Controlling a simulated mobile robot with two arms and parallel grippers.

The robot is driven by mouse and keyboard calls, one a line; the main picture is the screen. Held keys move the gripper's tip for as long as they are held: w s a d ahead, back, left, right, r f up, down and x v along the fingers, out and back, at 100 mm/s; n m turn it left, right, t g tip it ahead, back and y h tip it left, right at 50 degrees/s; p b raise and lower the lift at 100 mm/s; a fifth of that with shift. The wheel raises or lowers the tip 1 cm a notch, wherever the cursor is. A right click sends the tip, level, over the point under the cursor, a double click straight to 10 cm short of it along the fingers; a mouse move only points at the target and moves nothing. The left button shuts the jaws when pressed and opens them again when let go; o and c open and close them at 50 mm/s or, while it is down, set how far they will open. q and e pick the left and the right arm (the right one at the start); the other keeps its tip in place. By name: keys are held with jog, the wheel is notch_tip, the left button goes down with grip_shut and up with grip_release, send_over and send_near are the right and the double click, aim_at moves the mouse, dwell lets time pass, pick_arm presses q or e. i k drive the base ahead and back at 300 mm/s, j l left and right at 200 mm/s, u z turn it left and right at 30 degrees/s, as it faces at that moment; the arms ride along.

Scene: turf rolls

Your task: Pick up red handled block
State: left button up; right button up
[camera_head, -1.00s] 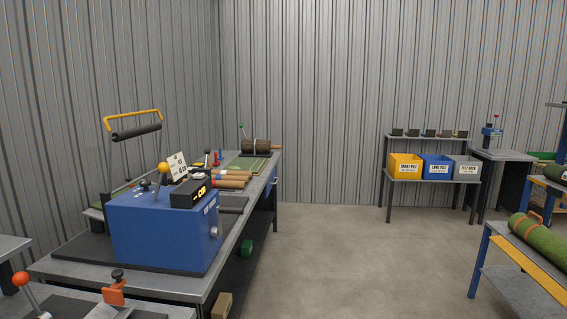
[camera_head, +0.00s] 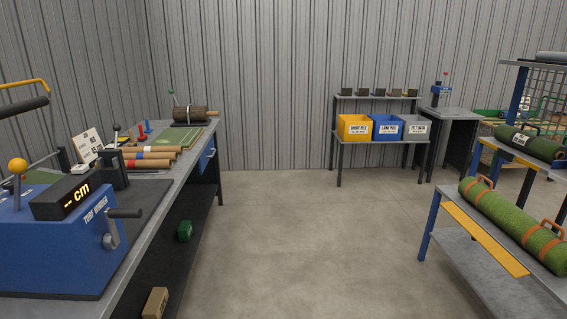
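A small red upright piece (camera_head: 142,133), which may be the red handled block, stands on the long workbench (camera_head: 186,168) at the left. It is too small and far to make out its shape or handle clearly. A similar blue piece (camera_head: 148,127) stands just beside it. A black-knobbed piece (camera_head: 117,132) stands nearer to me on the same bench. Neither of my grippers is in view.
A blue winder machine (camera_head: 60,245) with a crank fills the bench's near end. A rack with green turf rolls (camera_head: 510,222) stands right; bins (camera_head: 353,127) stand behind. The floor between is clear.

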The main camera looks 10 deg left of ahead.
aim_at(143, 137)
jog(key=i, duration=4.95)
jog(key=i+u, duration=0.15)
jog(key=i, duration=0.3)
jog(key=i+l+u, duration=0.15)
jog(key=i, duration=0.3)
jog(key=i+l+u, duration=0.15)
jog(key=i, duration=0.3)
jog(key=i+l+u, duration=0.15)
jog(key=i, duration=0.25)
